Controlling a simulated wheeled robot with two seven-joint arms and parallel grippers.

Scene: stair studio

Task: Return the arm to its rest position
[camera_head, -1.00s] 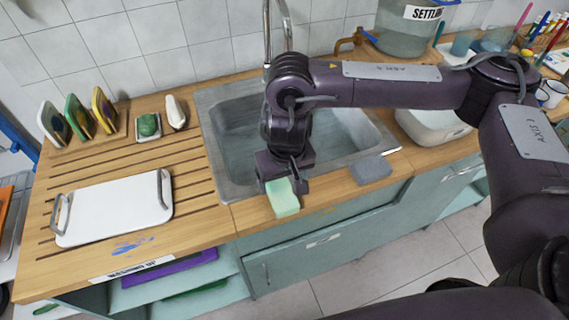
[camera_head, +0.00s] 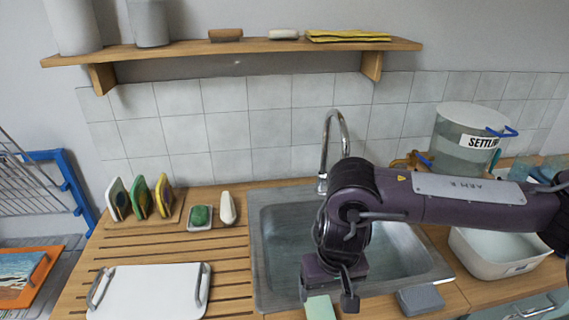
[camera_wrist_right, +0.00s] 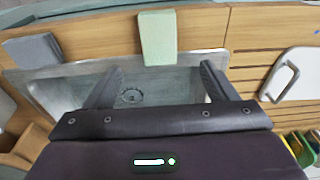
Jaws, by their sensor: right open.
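My right arm reaches in from the right over the sink (camera_head: 283,270). My right gripper (camera_head: 327,292) points down at the sink's front edge, open and empty. A pale green sponge (camera_head: 320,308) lies on the wooden counter just in front of the sink, close to the fingers in the head view. In the right wrist view the sponge (camera_wrist_right: 157,38) lies beyond the open right gripper (camera_wrist_right: 161,78), with nothing between the fingers. My left gripper is in neither view.
A grey block (camera_head: 420,300) lies right of the gripper, and a white basin (camera_head: 505,255) stands further right. The tap (camera_head: 325,150) rises behind the sink. A white board (camera_head: 150,293) lies on the left. A wooden shelf (camera_head: 235,48) hangs above.

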